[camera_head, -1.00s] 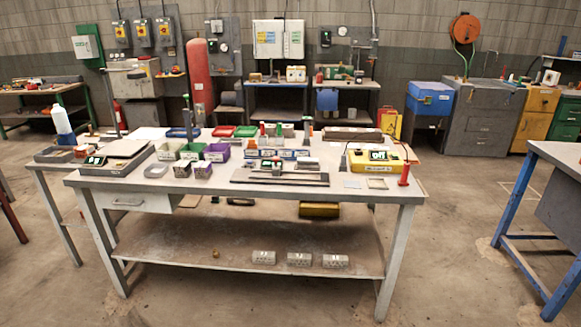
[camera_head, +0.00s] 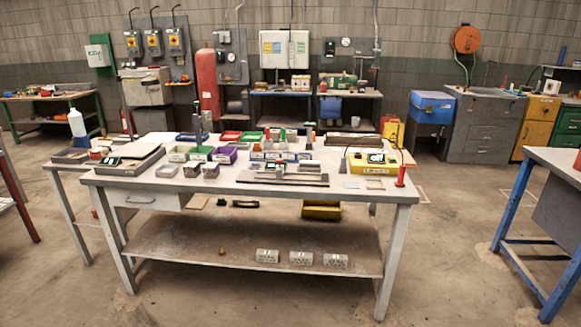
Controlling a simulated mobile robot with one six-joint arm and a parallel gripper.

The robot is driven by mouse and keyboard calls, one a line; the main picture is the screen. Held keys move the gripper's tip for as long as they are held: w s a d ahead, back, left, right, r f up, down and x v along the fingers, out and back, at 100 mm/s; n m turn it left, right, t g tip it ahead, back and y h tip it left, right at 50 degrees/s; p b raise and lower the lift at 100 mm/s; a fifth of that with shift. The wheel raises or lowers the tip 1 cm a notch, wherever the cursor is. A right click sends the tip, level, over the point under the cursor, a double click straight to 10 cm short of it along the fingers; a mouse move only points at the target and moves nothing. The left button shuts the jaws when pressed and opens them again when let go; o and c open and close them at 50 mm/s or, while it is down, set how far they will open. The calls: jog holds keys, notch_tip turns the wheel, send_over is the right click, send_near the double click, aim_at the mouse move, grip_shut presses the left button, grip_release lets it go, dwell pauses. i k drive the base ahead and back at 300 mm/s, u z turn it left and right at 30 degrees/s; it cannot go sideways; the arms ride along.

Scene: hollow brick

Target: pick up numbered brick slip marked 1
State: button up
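Several small labelled pieces stand in a row (camera_head: 280,156) near the middle of the grey workbench (camera_head: 215,186). They are too small for me to read a mark, so I cannot tell which piece is the brick slip marked 1. Three grey hollow bricks lie on the bench's lower shelf: one at left (camera_head: 267,256), one in the middle (camera_head: 301,258) and one at right (camera_head: 335,260). Pale patches show on them, but I cannot read any number. My gripper is not in view.
The bench top also holds a scale (camera_head: 130,160), small bins (camera_head: 223,154), a yellow device (camera_head: 372,162) and a red upright tool (camera_head: 401,175). A blue-legged table (camera_head: 556,163) stands at right. The floor in front is clear.

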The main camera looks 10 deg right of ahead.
aim_at(336, 260)
jog(key=u, duration=0.15)
jog(key=i, duration=0.95)
jog(key=z, duration=0.1)
